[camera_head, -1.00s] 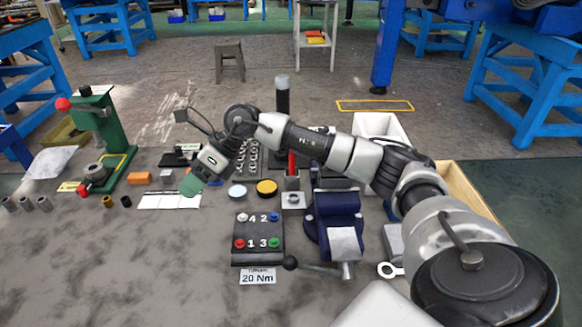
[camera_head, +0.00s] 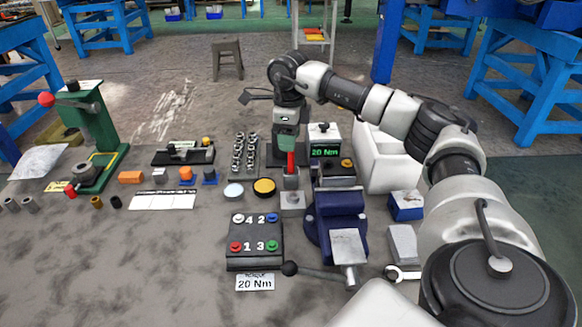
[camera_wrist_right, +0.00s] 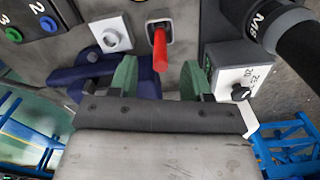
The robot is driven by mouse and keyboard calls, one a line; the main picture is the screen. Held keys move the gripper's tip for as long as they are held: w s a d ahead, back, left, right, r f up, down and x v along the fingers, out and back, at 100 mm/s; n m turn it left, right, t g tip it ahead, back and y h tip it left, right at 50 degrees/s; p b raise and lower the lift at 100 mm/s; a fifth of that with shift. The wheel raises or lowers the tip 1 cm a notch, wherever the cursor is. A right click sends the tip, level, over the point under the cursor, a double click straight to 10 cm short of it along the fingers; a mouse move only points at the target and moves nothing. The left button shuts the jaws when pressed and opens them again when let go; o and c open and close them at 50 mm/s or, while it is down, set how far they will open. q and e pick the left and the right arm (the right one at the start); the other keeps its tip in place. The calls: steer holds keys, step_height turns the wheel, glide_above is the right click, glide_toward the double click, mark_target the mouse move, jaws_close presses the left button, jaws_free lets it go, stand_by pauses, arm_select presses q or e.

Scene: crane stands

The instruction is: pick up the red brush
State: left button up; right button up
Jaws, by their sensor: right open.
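The red brush (camera_head: 291,163) stands upright in a small grey holder (camera_head: 291,182) at the middle of the bench. Only its red handle shows. My right gripper (camera_head: 287,142) points down just above the handle, and its arm comes in from the right. In the right wrist view the red handle (camera_wrist_right: 160,48) lies ahead of the gap between the open green fingers of my right gripper (camera_wrist_right: 158,80). I see nothing between the fingers. My left gripper is not in view.
A blue vise (camera_head: 335,215) stands right of the holder, and a dark button panel (camera_head: 254,257) in front. A torque display (camera_head: 325,151) and a white bin (camera_head: 388,160) stand behind right. A green press (camera_head: 95,130) is far left. The front left bench is clear.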

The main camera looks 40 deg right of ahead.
mark_target(291, 166)
step_height(291, 166, down, 4)
steer(key=shift+s+d+f, duration=0.15)
steer(key=shift+f, duration=0.05)
steer(key=shift+c, duration=0.4)
jaws_close()
